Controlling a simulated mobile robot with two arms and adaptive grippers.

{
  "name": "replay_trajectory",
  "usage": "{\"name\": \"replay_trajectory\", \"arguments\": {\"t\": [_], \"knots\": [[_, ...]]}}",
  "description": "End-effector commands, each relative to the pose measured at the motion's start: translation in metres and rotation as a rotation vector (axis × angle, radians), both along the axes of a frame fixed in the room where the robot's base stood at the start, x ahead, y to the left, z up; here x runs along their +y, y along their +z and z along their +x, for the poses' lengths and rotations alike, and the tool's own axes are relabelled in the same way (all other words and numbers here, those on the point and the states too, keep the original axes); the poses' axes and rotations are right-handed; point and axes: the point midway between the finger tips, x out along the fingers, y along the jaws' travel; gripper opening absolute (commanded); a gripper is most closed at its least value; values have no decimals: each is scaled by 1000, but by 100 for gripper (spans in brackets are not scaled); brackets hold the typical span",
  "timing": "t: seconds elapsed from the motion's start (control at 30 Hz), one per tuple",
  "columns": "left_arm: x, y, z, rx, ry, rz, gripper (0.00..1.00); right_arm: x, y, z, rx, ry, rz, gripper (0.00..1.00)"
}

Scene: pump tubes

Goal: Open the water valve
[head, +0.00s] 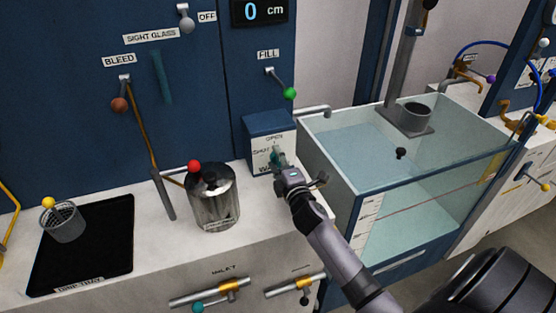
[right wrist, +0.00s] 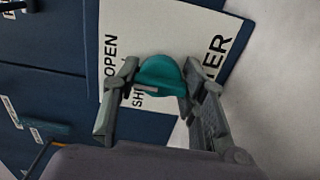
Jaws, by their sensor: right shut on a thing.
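The water valve is a teal handle (right wrist: 160,76) on a white plate (right wrist: 120,40) lettered OPEN, SHUT and a word ending in "ER" in the right wrist view. In the head view the teal handle (head: 275,157) shows on the front of a small blue box (head: 268,122) on the counter, partly hidden by my gripper. My right gripper (head: 283,163) is at the handle. Its two fingers (right wrist: 158,95) stand on either side of the teal handle and are shut on it. My left gripper is not in view.
A steel canister with a red knob (head: 212,205) stands left of the box. A glass water tank (head: 410,160) is close on the right. A FILL lever with a green knob (head: 289,93) is above. A black drip tray (head: 110,250) lies at left.

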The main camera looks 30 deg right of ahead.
Motion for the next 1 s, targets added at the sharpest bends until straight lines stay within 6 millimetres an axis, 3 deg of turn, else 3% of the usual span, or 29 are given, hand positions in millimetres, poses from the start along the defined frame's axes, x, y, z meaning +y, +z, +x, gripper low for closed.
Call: {"name": "replay_trajectory", "arguments": {"t": [0.3,0.33,0.63,1.0], "knots": [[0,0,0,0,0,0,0,0,-1,0,0,-1,7,11],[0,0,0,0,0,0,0,0,-1,0,0,-1,7,39],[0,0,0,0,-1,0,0,0,0,0,0,0,4,59],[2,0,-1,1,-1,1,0,1,0,-3,0,1,3,60]]}}
